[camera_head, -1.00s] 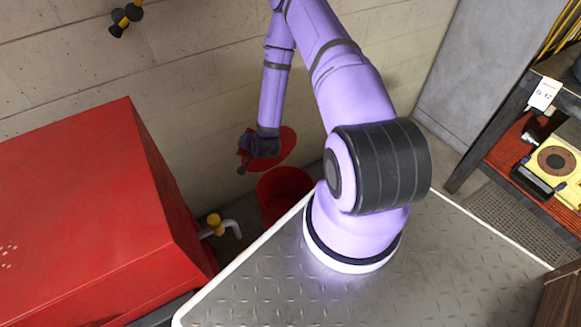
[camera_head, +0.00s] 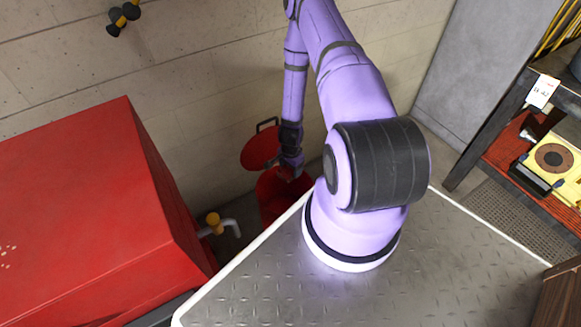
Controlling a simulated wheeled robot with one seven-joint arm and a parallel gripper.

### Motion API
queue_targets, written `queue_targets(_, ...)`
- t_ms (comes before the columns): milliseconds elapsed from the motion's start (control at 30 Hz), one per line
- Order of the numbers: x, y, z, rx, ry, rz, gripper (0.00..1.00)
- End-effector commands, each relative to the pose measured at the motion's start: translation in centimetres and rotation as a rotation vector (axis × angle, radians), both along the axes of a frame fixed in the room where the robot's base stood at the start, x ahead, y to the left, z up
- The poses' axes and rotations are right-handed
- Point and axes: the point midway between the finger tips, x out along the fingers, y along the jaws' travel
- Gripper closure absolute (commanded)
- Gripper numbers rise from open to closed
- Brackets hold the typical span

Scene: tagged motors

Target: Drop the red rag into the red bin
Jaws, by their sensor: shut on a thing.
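The red bin (camera_head: 272,205) stands on the floor by the wall, with its round red lid (camera_head: 258,152) raised behind it and a dark handle on the lid's top edge. My gripper (camera_head: 290,170) points down at the bin's mouth, in front of the lid's right side. It is shut on the red rag, a small red patch below the fingers that is hard to tell from the red of the bin. Part of the bin's right side is hidden by my platform and arm.
A large red cabinet (camera_head: 80,200) stands to the left, with a grey pipe and yellow cap (camera_head: 215,222) beside the bin. A shelf (camera_head: 510,150) with a yellow device (camera_head: 553,160) stands at the right. The concrete wall is close behind the bin.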

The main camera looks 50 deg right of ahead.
Motion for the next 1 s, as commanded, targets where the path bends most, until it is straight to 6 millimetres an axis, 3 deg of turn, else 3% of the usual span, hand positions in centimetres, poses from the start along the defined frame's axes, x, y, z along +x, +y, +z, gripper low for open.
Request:
queue_targets(167,0.6,-0.4,-1.1,-0.001,0.002,-0.001,0.57)
queue_targets(400,3.6,-2.3,-6.0,-0.004,0.006,-0.003,0.57)
queue_targets(600,5.5,-3.3,-8.8,-0.001,0.001,0.000,0.57)
queue_targets(1000,5.8,-3.5,-12.2,0.000,0.001,0.000,0.57)
